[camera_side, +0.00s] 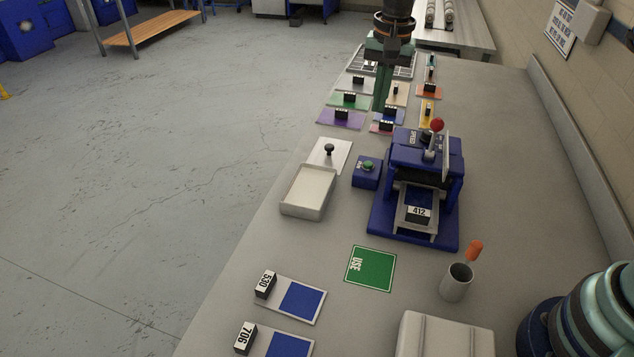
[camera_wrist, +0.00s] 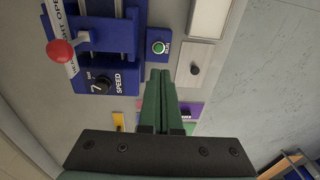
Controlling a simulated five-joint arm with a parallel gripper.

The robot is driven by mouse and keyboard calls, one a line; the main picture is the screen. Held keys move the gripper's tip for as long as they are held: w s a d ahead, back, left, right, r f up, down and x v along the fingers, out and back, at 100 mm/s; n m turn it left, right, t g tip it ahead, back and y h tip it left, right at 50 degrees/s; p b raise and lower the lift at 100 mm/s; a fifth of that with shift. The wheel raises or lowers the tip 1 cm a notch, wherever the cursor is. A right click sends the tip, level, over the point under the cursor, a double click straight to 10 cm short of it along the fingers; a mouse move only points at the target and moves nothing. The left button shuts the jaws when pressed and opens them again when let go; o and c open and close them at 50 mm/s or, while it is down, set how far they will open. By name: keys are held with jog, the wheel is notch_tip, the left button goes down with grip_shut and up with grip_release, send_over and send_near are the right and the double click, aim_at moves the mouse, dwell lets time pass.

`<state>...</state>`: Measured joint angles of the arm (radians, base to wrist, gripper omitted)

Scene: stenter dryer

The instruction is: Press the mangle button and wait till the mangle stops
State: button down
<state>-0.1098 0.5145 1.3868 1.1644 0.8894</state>
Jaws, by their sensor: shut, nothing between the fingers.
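The mangle (camera_side: 415,190) is a blue machine in the middle of the bench, with a red-knobbed lever (camera_side: 437,125) on top and a piece labelled 412 (camera_side: 417,213) at its front. The mangle button (camera_side: 367,165) is green, on a small blue box left of the mangle. In the wrist view the green button (camera_wrist: 158,47) lies just beyond my fingertips, and the speed dial (camera_wrist: 100,85) is to its left. My gripper (camera_side: 380,103) points down behind the mangle, above the coloured cards. In the wrist view my gripper (camera_wrist: 160,75) has its green fingers together and empty, apart from the button.
A white tray (camera_side: 308,192) and a plate with a black knob (camera_side: 329,151) stand left of the button box. A green USE mat (camera_side: 370,269), cards with labels 530 (camera_side: 265,284) and 706 (camera_side: 245,338), and a cup (camera_side: 456,281) are nearer the camera. Several coloured cards lie behind.

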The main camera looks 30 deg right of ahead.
aim_at(370, 164)
jog(key=shift+f, duration=0.15)
jog(key=f, duration=0.9)
jog(key=w+f, duration=0.1)
jog(key=f, duration=0.4)
jog(key=shift+d, duration=0.2)
jog(key=shift+f, duration=1.05)
notch_tip(370, 164, up, 15)
jog(key=shift+s+a, duration=0.25)
jog(key=shift+r, duration=0.15)
